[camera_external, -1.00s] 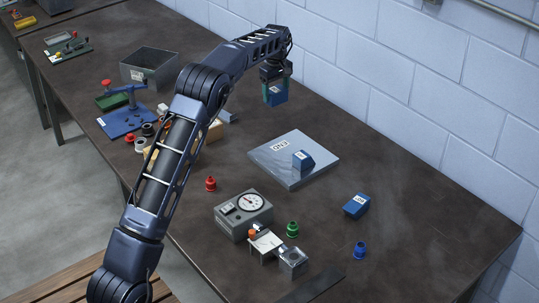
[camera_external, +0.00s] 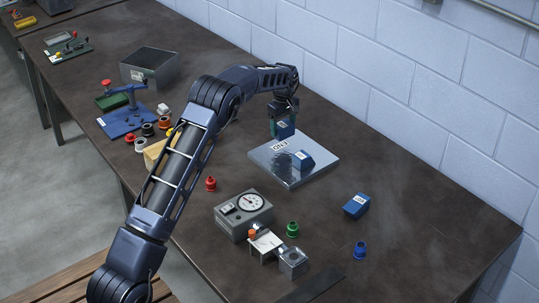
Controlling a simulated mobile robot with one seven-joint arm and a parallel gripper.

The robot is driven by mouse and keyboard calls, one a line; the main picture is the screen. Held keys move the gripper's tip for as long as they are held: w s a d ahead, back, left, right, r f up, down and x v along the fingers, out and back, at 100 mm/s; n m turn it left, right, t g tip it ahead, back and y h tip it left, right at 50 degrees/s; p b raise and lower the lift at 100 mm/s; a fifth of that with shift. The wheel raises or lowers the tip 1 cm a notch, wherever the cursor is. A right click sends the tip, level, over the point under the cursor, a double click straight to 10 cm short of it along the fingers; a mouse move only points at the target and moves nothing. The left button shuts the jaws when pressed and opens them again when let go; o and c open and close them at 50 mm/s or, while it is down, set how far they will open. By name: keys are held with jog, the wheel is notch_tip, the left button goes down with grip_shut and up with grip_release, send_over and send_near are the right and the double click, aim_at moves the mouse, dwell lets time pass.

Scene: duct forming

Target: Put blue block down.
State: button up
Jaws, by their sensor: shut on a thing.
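A third blue block (camera_external: 356,205) lies on the table, right of and in front of the plate.
A grey gauge box (camera_external: 243,213) and a small metal fixture (camera_external: 292,262) stand in front of the plate. Red (camera_external: 210,183), green (camera_external: 292,229) and blue (camera_external: 359,250) knobs stand around. An open grey box (camera_external: 150,68) is at the back left. The table right of the plate is mostly clear.

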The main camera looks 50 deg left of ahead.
aim_at(283, 136)
jog(key=shift+f, duration=2.4)
jog(key=o, duration=1.2)
jog(key=shift+f, duration=0.15)
notch_tip(283, 136, up, 12)
jog(key=shift+r, duration=0.2)
